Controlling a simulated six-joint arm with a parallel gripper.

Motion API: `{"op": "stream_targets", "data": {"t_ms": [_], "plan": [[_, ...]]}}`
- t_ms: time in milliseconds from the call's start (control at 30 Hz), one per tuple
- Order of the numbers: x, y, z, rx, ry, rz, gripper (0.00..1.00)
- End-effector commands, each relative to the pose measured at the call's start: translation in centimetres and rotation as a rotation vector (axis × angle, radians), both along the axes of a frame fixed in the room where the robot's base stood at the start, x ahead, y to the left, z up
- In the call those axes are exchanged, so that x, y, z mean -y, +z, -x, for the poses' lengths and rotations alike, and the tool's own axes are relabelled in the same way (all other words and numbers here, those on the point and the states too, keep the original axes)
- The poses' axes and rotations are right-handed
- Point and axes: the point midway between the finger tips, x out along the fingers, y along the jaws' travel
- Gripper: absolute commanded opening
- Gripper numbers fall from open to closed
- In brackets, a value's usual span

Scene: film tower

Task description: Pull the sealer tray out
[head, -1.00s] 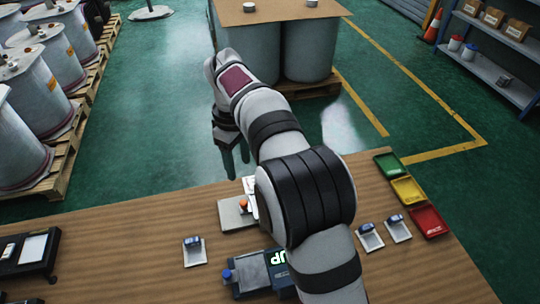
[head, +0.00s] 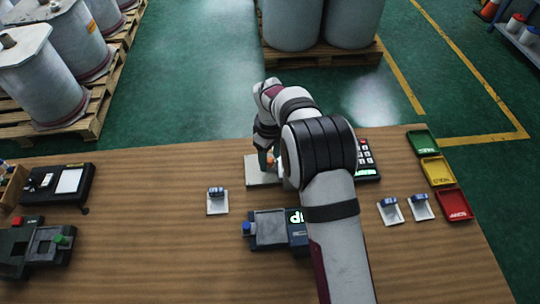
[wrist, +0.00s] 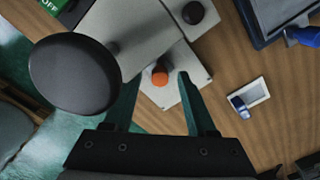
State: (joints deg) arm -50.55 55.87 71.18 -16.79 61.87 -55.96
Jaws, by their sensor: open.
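A pale grey plate with an orange knob, which looks like the sealer tray (wrist: 192,78), sticks out from under a white machine (wrist: 128,28) in the wrist view. The orange knob (wrist: 160,76) stands upright on the plate. My gripper (wrist: 157,79) is open, with one finger on each side of the knob in the picture; I cannot tell whether they touch it. In the head view the plate (head: 256,176) lies on the table and my gripper (head: 267,163) is over it. My arm hides most of the machine there.
A dark device (head: 268,226) with a blue knob and a lit sign stands in front. Small sample holders (head: 217,206) lie left and right. Green (head: 422,143), yellow (head: 437,170) and red (head: 454,204) trays line the right edge. A large black disc (wrist: 75,75) is close to the wrist camera.

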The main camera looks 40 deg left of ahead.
Motion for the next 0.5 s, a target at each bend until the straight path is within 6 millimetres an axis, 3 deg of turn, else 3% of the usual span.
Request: {"op": "stream_targets", "data": {"t_ms": [67,367,500], "plan": [[0.00,0.03,-0.01,0.000,0.000,0.000,0.55],[-0.01,0.06,-0.02,0.001,0.000,0.000,0.01],[-0.01,0.07,-0.03,0.001,0.000,0.000,0.00]]}}
